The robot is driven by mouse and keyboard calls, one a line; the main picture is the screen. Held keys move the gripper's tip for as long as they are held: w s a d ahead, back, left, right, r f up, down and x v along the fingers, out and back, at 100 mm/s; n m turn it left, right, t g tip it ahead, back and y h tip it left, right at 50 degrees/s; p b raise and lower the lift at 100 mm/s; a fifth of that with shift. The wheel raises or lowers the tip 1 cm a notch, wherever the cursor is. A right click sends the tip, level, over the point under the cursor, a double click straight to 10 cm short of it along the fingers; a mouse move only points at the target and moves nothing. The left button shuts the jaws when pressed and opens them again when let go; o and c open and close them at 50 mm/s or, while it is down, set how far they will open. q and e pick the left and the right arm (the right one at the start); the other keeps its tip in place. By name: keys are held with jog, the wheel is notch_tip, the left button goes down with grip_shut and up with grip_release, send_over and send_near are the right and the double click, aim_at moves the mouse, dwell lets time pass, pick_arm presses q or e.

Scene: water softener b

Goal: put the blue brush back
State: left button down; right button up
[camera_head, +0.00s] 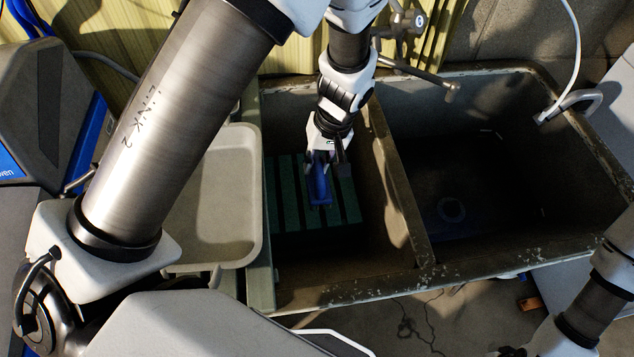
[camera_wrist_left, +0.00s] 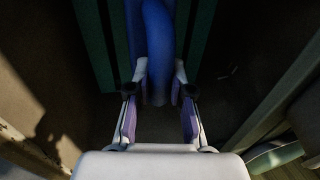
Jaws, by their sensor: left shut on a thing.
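The blue brush (camera_head: 320,190) is held by my left gripper (camera_head: 325,165) over the left basin (camera_head: 292,268) of a double sink. In the left wrist view the blue brush (camera_wrist_left: 158,45) stands between the two fingers of my left gripper (camera_wrist_left: 158,88), which are shut on it. Beyond it is a dark green slatted rack (camera_head: 286,200) in the left basin, also seen in the left wrist view (camera_wrist_left: 93,40). I cannot tell whether the brush touches the rack. My right arm shows at the bottom right, but its gripper is out of the picture.
A divider (camera_head: 398,190) separates the left basin from the deep, dark right basin (camera_head: 480,165). A tap (camera_head: 415,70) reaches over from the back. A pale tray (camera_head: 215,195) is left of the sink. A white hose (camera_head: 577,50) hangs at the right back.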

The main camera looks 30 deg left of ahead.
pick_arm(q)
jog(key=x, duration=0.3)
jog(key=d+x, duration=0.1)
jog(key=x, duration=0.1)
jog(key=shift+w+f, duration=0.3)
jog(key=shift+f+b, duration=0.15)
jog(key=shift+b, duration=0.2)
jog(key=c, duration=1)
grip_release()
jog(key=shift+c, duration=0.2)
jog(key=p+v, duration=1.1)
jog(key=shift+r, duration=0.35)
jog(key=shift+w+d+r+p, duration=0.15)
jog(key=shift+r+p, duration=0.2)
jog(key=shift+p, duration=0.2)
